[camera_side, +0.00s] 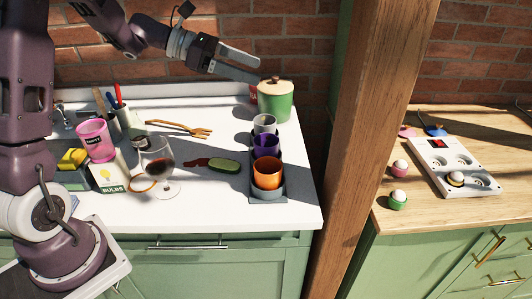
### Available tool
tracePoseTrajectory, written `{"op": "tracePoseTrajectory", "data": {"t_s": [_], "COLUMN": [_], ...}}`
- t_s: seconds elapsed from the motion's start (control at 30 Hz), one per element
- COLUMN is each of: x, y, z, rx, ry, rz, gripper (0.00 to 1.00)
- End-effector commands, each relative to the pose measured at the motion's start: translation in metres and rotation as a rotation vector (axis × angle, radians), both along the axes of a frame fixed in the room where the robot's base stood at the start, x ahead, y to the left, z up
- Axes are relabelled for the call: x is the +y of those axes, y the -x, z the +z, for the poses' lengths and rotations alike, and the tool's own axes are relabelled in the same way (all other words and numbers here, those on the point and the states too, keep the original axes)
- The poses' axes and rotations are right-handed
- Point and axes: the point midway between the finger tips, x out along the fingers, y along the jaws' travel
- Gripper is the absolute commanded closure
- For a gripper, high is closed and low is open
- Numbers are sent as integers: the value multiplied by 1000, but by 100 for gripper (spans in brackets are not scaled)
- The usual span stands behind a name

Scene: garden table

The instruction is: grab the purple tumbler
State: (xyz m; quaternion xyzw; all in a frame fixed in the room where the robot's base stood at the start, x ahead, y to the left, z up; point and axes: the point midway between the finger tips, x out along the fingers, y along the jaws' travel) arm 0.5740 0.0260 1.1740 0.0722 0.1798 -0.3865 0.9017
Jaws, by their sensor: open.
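The purple tumbler (266,145) stands upright in the middle of a row, in a dark tray (281,192) on the white tabletop. A white-grey tumbler (264,123) stands behind it and an orange tumbler (267,174) stands in front, hiding its lower part. My gripper (256,73) is open, with its two fingers pointing right. It is above and behind the row of tumblers, near the green pot, and apart from the purple tumbler. Nothing shows between the fingers.
A green lidded pot (275,102) stands behind the row. A wine glass (158,166), a cucumber (224,166) and a wooden fork (183,129) are to the left. A pink cup (95,140) is farther left. A wooden post (365,130) rises at the right.

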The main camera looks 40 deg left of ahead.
Motion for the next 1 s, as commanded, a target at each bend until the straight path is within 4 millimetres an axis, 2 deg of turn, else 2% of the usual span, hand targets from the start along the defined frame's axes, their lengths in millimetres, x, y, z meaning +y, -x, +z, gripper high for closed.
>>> {"op": "tracePoseTrajectory", "data": {"t_s": [0.03, 0.1, 0.2, 0.3, 0.4, 0.5, 0.63, 0.8, 1.0], "x": [-7, -7, -7, -7, -8, -14, -26, -49, -56], "y": [3, 4, 3, 4, 3, -2, -12, -34, -42], "z": [-39, -87, -138, -174, -193, -201, -207, -220, -224], "rx": [19, 17, 9, 5, 0, -4, -5, -5, -4], "ry": [10, 6, 2, -2, -4, -6, -6, -7, -7], "rz": [-12, -14, -15, -16, -19, -21, -24, -24, -21], "gripper": [15, 15, 15, 15, 15, 15, 15, 15, 15]}}
